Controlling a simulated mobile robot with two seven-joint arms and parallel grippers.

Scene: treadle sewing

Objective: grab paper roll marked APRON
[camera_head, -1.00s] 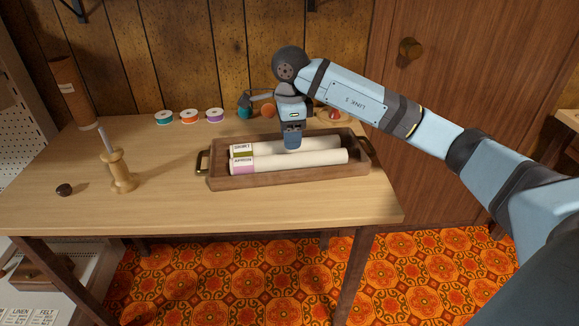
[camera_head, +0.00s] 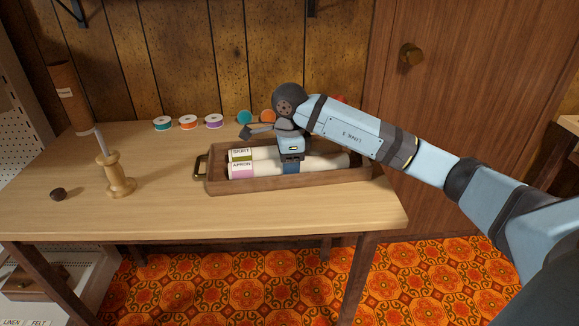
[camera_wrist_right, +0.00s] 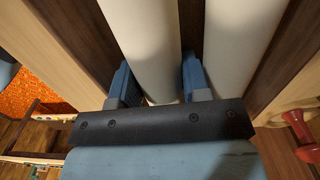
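The paper roll marked APRON (camera_head: 243,172) has a pink band on its label. It lies in front of a second roll marked SHORT (camera_head: 241,155), with an olive band, in a wooden tray (camera_head: 215,186). My right gripper (camera_head: 291,168) points down into the tray at the middle of the APRON roll. In the right wrist view its fingers (camera_wrist_right: 158,88) stand on either side of the front roll (camera_wrist_right: 150,40), very close to its sides. I see no clear grip, and the roll still lies in the tray. The rear roll (camera_wrist_right: 230,40) is outside the fingers. My left gripper is not in view.
Several thread spools, such as the orange one (camera_head: 188,122), stand at the back. A wooden spindle stand (camera_head: 115,175) and a dark knob-like piece (camera_head: 58,194) are at left. The front of the table (camera_head: 160,215) is clear.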

